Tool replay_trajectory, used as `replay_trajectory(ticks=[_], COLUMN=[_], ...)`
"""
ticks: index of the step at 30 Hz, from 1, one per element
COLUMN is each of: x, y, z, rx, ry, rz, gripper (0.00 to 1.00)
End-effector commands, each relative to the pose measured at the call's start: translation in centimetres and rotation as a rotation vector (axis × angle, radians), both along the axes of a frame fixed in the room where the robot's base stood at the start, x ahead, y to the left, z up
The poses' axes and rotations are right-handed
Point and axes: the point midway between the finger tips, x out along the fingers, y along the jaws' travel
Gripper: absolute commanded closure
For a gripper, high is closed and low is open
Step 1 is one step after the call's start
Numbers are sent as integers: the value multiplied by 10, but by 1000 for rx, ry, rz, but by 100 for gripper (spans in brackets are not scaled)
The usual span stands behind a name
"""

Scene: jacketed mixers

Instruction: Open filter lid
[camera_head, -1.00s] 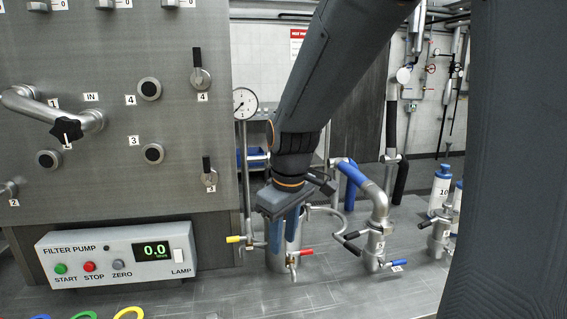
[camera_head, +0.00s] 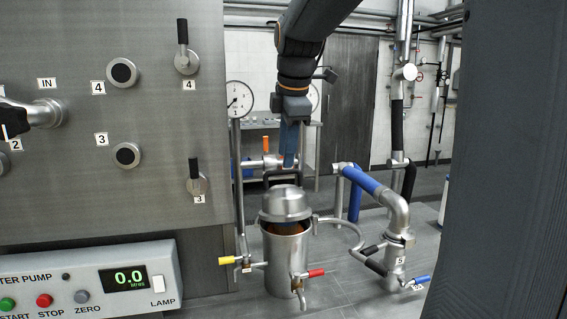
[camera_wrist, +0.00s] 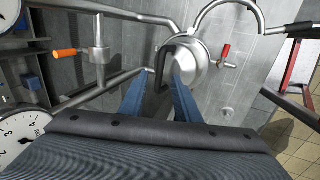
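The lid has a black arched handle (camera_head: 268,180). My gripper (camera_head: 289,162) is above the lid, its blue fingers at the handle. In the wrist view, the handle (camera_wrist: 162,68) lies between the two fingertips of my gripper (camera_wrist: 160,84), and the lid (camera_wrist: 188,66) shows beyond. The exact finger contact is hard to see.
A steel clamp ring (camera_head: 350,232) stands out to the vessel's right. Yellow (camera_head: 227,260) and red (camera_head: 316,272) valve handles flank the vessel. A gauge (camera_head: 239,98) and pipe rise behind left, near the steel panel (camera_head: 60,190). A blue-sleeved pipe (camera_head: 362,180) stands right.

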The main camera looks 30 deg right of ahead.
Motion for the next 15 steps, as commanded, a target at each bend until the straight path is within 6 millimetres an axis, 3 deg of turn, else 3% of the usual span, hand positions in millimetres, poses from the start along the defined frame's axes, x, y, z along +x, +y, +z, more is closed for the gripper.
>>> replay_trajectory(ticks=[6, 15], x=[9, 13], y=[-1, 0], z=[-28, -37], rx=[1, 1], ry=[3, 1], rz=[1, 4], gripper=[70, 70])
